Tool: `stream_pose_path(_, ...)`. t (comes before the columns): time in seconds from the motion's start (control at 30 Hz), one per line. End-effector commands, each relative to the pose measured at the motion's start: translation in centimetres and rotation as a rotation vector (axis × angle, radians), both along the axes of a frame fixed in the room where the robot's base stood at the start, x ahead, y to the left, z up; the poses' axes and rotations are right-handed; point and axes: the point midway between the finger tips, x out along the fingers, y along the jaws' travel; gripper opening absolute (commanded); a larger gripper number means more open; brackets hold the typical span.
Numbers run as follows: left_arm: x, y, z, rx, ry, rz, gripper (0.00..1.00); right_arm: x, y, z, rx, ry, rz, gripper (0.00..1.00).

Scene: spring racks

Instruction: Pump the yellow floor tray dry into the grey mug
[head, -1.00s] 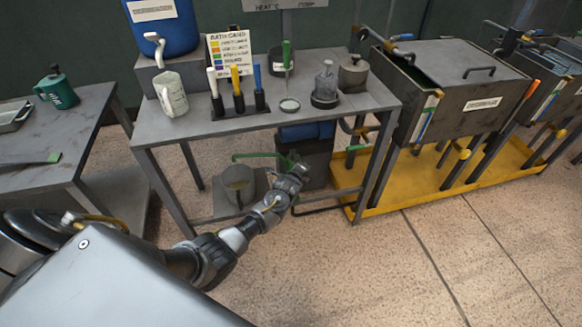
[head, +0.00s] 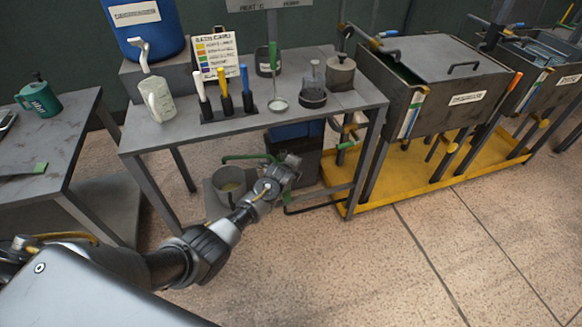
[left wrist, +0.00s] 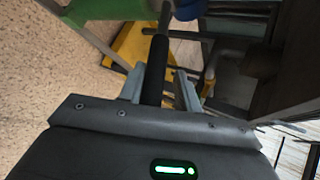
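The yellow floor tray (head: 430,177) lies under the tanks at right; it also shows in the left wrist view (left wrist: 132,42). A grey mug-like vessel (head: 214,199) with pale yellowish content stands under the table, below a green spout pipe (head: 248,156). My left gripper (head: 291,164) is under the table, right of that vessel. In the left wrist view a black bar or grip (left wrist: 156,70) stands between the fingers of my left gripper (left wrist: 160,85); whether they press on it is unclear. My right gripper is not in view.
The table (head: 330,108) above holds a jug (head: 157,99), colored handles in a rack, a card (head: 214,60) and small pots. Its legs flank my left arm. Tanks (head: 440,110) stand over the tray. The front floor is clear.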

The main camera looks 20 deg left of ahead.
Motion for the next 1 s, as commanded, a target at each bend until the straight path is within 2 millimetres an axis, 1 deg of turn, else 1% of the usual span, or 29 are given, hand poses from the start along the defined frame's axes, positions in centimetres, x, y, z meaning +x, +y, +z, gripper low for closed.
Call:
stream_pose_path(0.03, 0.0, 0.0, 0.0, -0.001, 0.000, 0.001, 0.39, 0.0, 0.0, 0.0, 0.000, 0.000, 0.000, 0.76)
stream_pose_path(0.07, -0.1, 0.1, 0.0, 0.000, 0.000, 0.002, 0.41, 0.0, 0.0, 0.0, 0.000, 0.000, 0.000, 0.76)
stream_pose_path(0.33, -0.3, 0.7, -0.2, 0.004, 0.005, 0.009, 0.41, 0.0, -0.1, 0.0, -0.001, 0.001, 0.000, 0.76)
stream_pose_path(0.47, -0.8, 0.6, 0.3, 0.005, 0.005, 0.008, 0.41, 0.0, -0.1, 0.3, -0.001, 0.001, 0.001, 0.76)
stream_pose_path(0.57, -1.8, 0.5, 1.0, 0.004, 0.004, 0.007, 0.41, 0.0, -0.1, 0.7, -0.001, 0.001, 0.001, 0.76)
stream_pose_path(0.77, -4.7, 0.3, 3.1, 0.004, 0.003, 0.005, 0.41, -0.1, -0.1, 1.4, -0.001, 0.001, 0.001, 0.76)
stream_pose_path(1.0, -7.7, 0.1, 5.2, 0.004, 0.004, 0.004, 0.41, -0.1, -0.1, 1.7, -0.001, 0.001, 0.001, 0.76)
